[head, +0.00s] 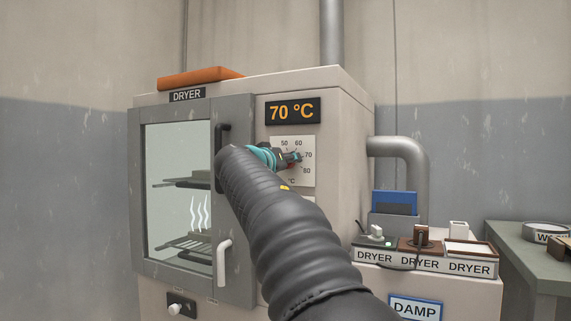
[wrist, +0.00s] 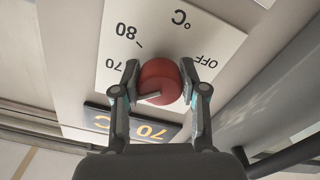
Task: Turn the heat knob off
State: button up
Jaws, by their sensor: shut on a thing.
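The heat knob (wrist: 160,82) is red and round with a pale pointer mark, on a white dial plate (wrist: 170,35) lettered 70, 80, °C and OFF in the wrist view. The pointer lies toward the picture's left, on the 70 side and away from OFF. My gripper (wrist: 163,78) is shut on the knob, one finger on each side. In the head view my gripper (head: 288,157) is at the dial plate (head: 307,180) and hides most of the knob. The display (head: 292,111) above reads 70 °C.
The dryer (head: 345,210) has a glass door (head: 180,150) at left with a black handle; racks and white heat marks show inside. An orange item (head: 200,77) lies on top. Lower right are DRYER-labelled trays (head: 470,268), a blue item (head: 396,202) and a DAMP sign (head: 416,309).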

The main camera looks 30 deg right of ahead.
jog(key=n, duration=0.4)
jog(key=shift+s+d+r+n+p, duration=0.1)
jog(key=shift+r+n+p, duration=0.05)
jog(key=shift+n+p, duration=0.2)
jog(key=n+p, duration=0.1)
jog(key=n, duration=0.2)
jog(key=shift+r+n, duration=0.1)
jog(key=shift+n, duration=0.15)
jog(key=n+p, duration=0.2)
jog(key=n, duration=0.2)
jog(key=shift+n, duration=0.3)
jog(key=n+p, duration=0.2)
jog(key=n, duration=0.2)
jog(key=shift+r+n, duration=0.1)
jog(key=shift+n, duration=0.2)
jog(key=n+p, duration=0.1)
jog(key=n, duration=0.2)
jog(key=shift+n+p, duration=0.3)
jog(key=shift+p, duration=0.05)
jog(key=n, duration=0.8)
jog(key=shift+n, duration=2.1)
jog(key=shift+f, duration=0.2)
